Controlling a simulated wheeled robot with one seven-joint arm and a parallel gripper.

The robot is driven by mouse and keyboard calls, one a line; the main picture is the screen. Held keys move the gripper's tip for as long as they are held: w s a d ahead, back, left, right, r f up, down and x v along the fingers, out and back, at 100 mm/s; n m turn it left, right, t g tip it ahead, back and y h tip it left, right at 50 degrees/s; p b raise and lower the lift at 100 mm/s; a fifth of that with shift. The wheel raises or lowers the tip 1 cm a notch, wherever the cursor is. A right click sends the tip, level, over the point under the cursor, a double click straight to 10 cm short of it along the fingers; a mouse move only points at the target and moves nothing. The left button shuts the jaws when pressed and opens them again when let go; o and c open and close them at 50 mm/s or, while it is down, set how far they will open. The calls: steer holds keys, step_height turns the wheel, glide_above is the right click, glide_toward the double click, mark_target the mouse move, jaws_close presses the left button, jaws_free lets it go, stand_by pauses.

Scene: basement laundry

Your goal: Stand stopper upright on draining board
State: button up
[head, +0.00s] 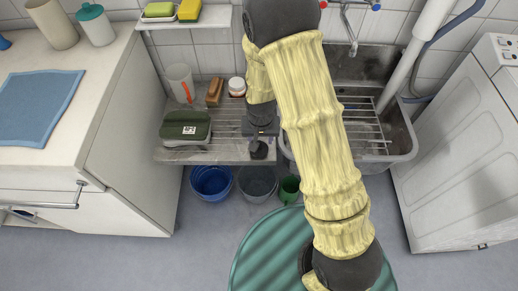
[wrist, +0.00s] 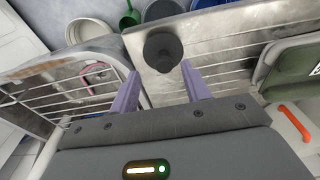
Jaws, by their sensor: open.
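The stopper (wrist: 163,48) is dark grey, with a round end and a narrower part. In the wrist view it is just beyond and between the two purple fingertips of my gripper (wrist: 159,68), which are open with a gap on each side. In the head view the stopper (head: 260,151) is at the front right of the metal draining board (head: 180,154), just below my gripper (head: 259,137). The draining board also shows in the wrist view (wrist: 205,42). I cannot tell whether the stopper stands or lies, and my gripper partly hides it.
The sink (head: 400,140) is to the right.

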steer(key=shift+f, duration=0.1)
steer(key=f, duration=0.3)
steer(key=w+f+b, duration=0.1)
steer(key=f, duration=0.1)
steer(key=shift+w+a, duration=0.1)
steer(key=shift+a, duration=0.15)
steer(key=shift+c, duration=0.5)
jaws_close()
